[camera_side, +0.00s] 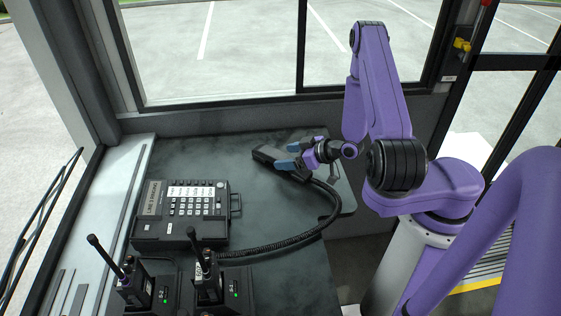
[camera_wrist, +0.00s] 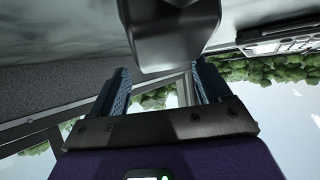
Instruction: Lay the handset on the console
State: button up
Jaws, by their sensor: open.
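The console (camera_side: 181,226) is a dark desk unit with a keypad and white label keys, standing on the left of the desk; part of it shows at the upper right in the wrist view (camera_wrist: 285,40). The black handset (camera_side: 264,155) lies near the desk's far right part, apart from the console, with a coiled cord running toward the console. It fills the top middle of the wrist view (camera_wrist: 170,32). My gripper (camera_side: 287,157) is open at the handset, its blue fingers spread. In the wrist view its fingers (camera_wrist: 160,75) point toward the handset's near end. I cannot tell whether they touch it.
Two radios with antennas, one on the left (camera_side: 134,284) and one on the right (camera_side: 208,278), stand in holders at the desk's front. The coiled cord (camera_side: 290,243) crosses the desk (camera_side: 285,285). A window (camera_side: 220,50) stands behind. The desk between console and handset is mostly clear.

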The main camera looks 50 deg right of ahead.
jog(key=shift+w+a+f, duration=0.1)
jog(key=shift+w+f, duration=0.1)
jog(key=shift+w, duration=0.2)
jog(key=c, duration=1.4)
jog(key=shift+r, duration=0.15)
notch_tip(320, 180, up, 10)
jog(key=w+a+r, duration=0.1)
jog(key=a, duration=0.1)
jog(key=w+a+r+m+h, duration=0.1)
jog(key=a+r, duration=0.1)
jog(key=w+a+r+m+h, duration=0.1)
jog(key=w+a, duration=0.1)
jog(key=shift+w+r, duration=0.1)
jog(key=shift+r, duration=0.1)
